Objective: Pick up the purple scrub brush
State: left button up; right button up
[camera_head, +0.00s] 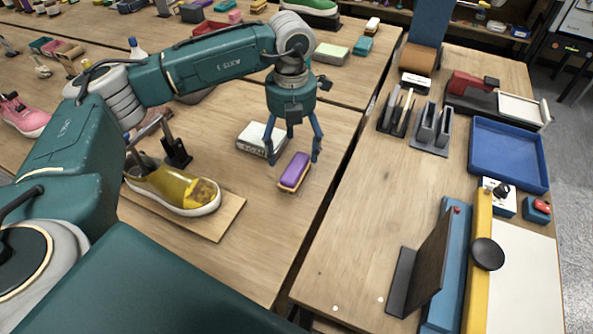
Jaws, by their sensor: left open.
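The purple scrub brush (295,171) has a purple top and a tan lower edge. It lies on the left wooden table, close to the table's right edge. My left gripper (293,158) points down from above with its fingers spread. The fingers stand to either side of the brush's far end, and I cannot tell how high above the table the tips are. The gripper holds nothing. My right gripper is not in view.
A white block (258,139) with lettering lies just left of the brush. A yellow sneaker (172,186) sits on a wooden board (226,222) at the left. A gap separates this table from the right one, which carries a blue tray (509,153).

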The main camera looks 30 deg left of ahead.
aim_at(292, 164)
pick_arm(q)
jog(key=shift+s+f, duration=0.15)
jog(key=shift+f, duration=0.65)
jog(key=f+p, duration=0.1)
jog(key=f, duration=0.1)
jog(key=f+p, duration=0.1)
jog(key=f, duration=0.1)
jog(key=shift+w+a+f, duration=0.15)
jog(key=shift+w, duration=0.05)
jog(key=shift+f, duration=0.6)
jog(key=c, duration=1.3)
jog(key=shift+r, duration=0.1)
jog(key=shift+w+r, duration=0.1)
jog(key=shift+r, duration=0.35)
notch_tip(292, 164, up, 19)
jog(key=b, duration=0.3)
